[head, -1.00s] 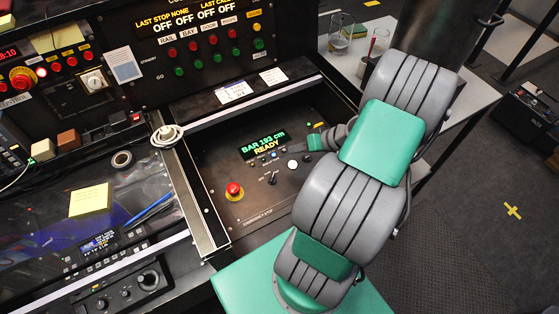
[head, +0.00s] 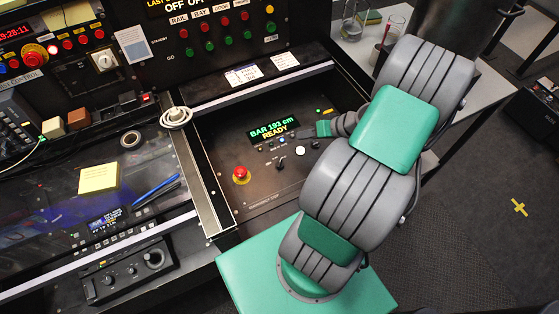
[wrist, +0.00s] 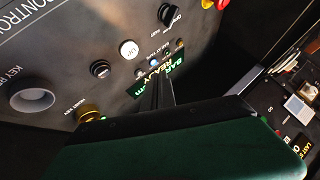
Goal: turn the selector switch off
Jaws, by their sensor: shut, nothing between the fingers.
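The selector switch (head: 281,163) is a small black knob with a lever-like handle on the dark sloping panel, below the lit display. In the wrist view it is the black knob (wrist: 168,14) at the top, beside small white lettering that includes OFF. I cannot tell for sure which mark its handle points to. My gripper (head: 297,137) is over the panel just right of the display, above and right of the switch, and not touching it. Its narrow dark fingers (wrist: 157,88) are shut and empty, and hide part of the display in the wrist view.
Close by are a white button (head: 300,151), a red emergency stop (head: 240,175) and the green-lettered display (head: 272,130). The wrist view also shows another black knob (wrist: 100,69) and a brass-coloured key switch (wrist: 90,114). A raised metal rail (head: 203,185) edges the panel's left side.

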